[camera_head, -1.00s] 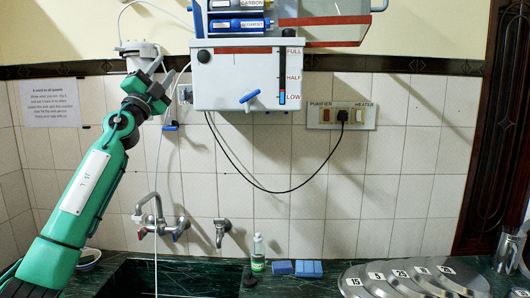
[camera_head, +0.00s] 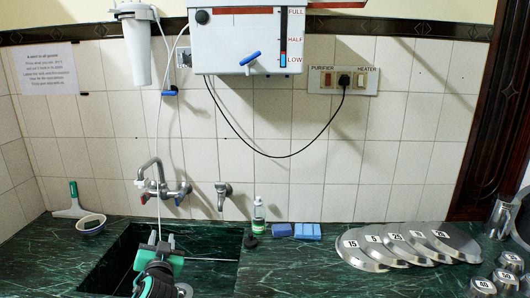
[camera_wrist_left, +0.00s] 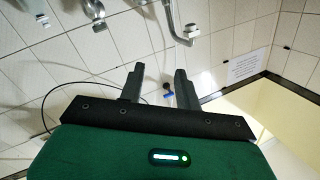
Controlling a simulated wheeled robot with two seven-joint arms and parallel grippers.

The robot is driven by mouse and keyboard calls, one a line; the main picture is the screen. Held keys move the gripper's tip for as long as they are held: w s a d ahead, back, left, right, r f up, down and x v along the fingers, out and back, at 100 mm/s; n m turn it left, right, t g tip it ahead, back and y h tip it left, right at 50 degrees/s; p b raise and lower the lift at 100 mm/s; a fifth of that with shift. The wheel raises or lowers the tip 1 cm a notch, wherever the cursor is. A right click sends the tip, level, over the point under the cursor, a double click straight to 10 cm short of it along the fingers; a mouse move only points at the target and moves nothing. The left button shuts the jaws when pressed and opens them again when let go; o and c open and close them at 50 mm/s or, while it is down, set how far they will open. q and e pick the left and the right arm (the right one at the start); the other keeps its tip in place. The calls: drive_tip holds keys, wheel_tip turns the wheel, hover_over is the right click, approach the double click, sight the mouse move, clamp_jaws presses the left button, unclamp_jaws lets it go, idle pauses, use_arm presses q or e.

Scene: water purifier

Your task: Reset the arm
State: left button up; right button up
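My left gripper (camera_head: 163,238) is low in the head view, over the dark sink (camera_head: 112,262), with its green wrist below it. In the left wrist view its two dark fingers (camera_wrist_left: 158,76) stand apart with nothing between them. The gripper is open and empty. My right gripper does not show in either view.
The white purifier (camera_head: 235,40) hangs on the tiled wall, with a white filter housing (camera_head: 136,50) to its left. Taps (camera_head: 160,188) stand behind the sink. A bottle (camera_head: 258,215), blue blocks (camera_head: 307,232) and numbered metal discs (camera_head: 360,250) stand on the green counter (camera_head: 310,270).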

use_arm(q)
drive_tip(key=s+f+g+h, duration=0.1)
drive_tip(key=s+f+g, duration=0.4)
drive_tip(key=s+f, duration=0.7)
drive_tip(key=s+d+f+g+h, duration=0.1)
drive_tip(key=s+d+f+g, duration=0.2)
drive_tip(key=s, duration=0.7)
drive_tip(key=s+f+g+h, duration=0.25)
drive_tip(key=s+f, duration=0.25)
drive_tip(key=s, duration=0.5)
drive_tip(key=s+d+f+g+h, duration=0.1)
drive_tip(key=s+d+f+g, duration=0.2)
drive_tip(key=s, duration=0.7)
wheel_tip(320, 180, down, 34)
drive_tip(key=s+a+g, duration=0.1)
drive_tip(key=g, duration=0.1)
drive_tip(key=s+a+f, duration=0.1)
drive_tip(key=s+f, duration=0.8)
drive_tip(key=s+a+f+b, duration=0.1)
drive_tip(key=s+a+f, duration=0.1)
drive_tip(key=s+f, duration=0.7)
drive_tip(key=shift+s+a+f+m+g, duration=0.15)
drive_tip(key=shift+s+a+m+g, duration=0.2)
drive_tip(key=shift+m+g, duration=0.1)
